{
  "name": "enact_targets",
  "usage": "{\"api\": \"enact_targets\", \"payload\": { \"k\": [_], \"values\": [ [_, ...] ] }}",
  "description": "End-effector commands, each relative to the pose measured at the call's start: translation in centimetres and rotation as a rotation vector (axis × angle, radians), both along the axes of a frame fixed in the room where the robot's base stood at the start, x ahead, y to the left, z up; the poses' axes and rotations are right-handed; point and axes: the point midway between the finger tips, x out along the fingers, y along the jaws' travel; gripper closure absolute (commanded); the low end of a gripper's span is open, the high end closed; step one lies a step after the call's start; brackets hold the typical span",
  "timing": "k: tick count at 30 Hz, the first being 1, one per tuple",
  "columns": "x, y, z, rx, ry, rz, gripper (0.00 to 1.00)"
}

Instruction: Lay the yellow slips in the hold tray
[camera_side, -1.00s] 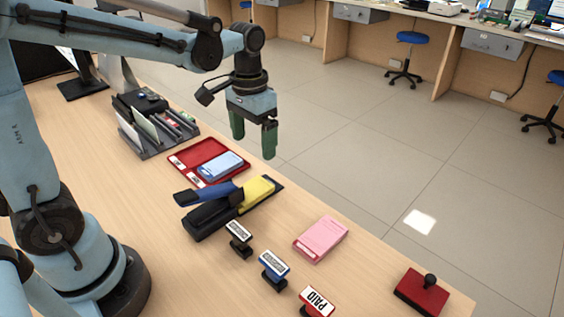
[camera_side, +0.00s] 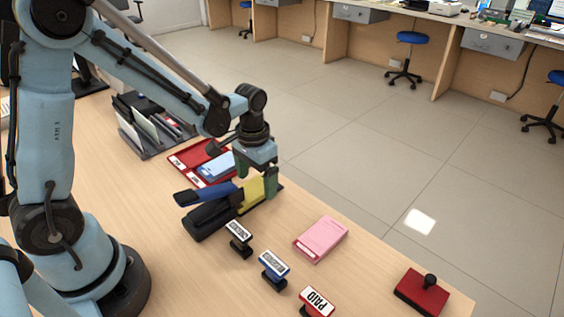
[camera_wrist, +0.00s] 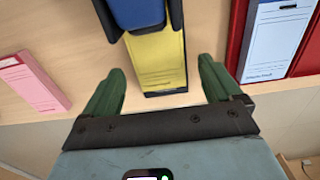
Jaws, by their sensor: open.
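The yellow slips (camera_side: 251,194) lie as a pad on the black base of a stapler-like device with a blue lever (camera_side: 213,192). In the wrist view the yellow slips (camera_wrist: 157,62) stick out from under the blue lever (camera_wrist: 138,12). My gripper (camera_side: 257,191) is low over their outer end. In the wrist view its green fingers (camera_wrist: 160,82) are spread on both sides of the pad, with a gap to each edge. A red tray (camera_side: 183,161) with pale blue slips (camera_side: 214,167) lies behind the device; its small label is unreadable, so I cannot tell if it is the hold tray.
A grey sorter (camera_side: 150,145) stands farther back. Several stamps, including a blue one (camera_side: 274,264) and the red PAID one (camera_side: 316,302), stand in front. A pink pad (camera_side: 321,239) and a red block with a black knob (camera_side: 420,296) lie near the counter's edge. Counter between them is bare.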

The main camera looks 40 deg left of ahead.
Motion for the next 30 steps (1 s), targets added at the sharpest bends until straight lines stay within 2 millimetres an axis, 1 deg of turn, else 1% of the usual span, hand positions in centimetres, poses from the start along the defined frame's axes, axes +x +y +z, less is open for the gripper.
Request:
{"api": "enact_targets", "payload": {
  "k": [1, 5, 14, 15, 17, 24, 26, 27, 30],
  "values": [
    [0.02, 0.00, -0.40, 0.000, 0.000, 0.000, 0.08],
    [-0.01, 0.00, -0.92, 0.000, 0.000, 0.000, 0.08],
    [-0.02, 0.00, -1.03, 0.000, 0.000, 0.000, 0.08],
    [-0.02, 0.00, -1.03, 0.000, 0.000, 0.000, 0.12],
    [-0.02, 0.00, -1.02, 0.000, 0.000, 0.000, 0.21],
    [-0.02, 0.00, -1.01, 0.000, 0.000, 0.000, 0.58],
    [-0.02, 0.00, -1.01, 0.000, 0.000, 0.000, 0.67],
    [-0.02, 0.00, -1.01, 0.000, 0.000, 0.000, 0.70],
    [0.03, 0.00, -1.01, 0.000, 0.000, 0.000, 0.71]
  ]
}}
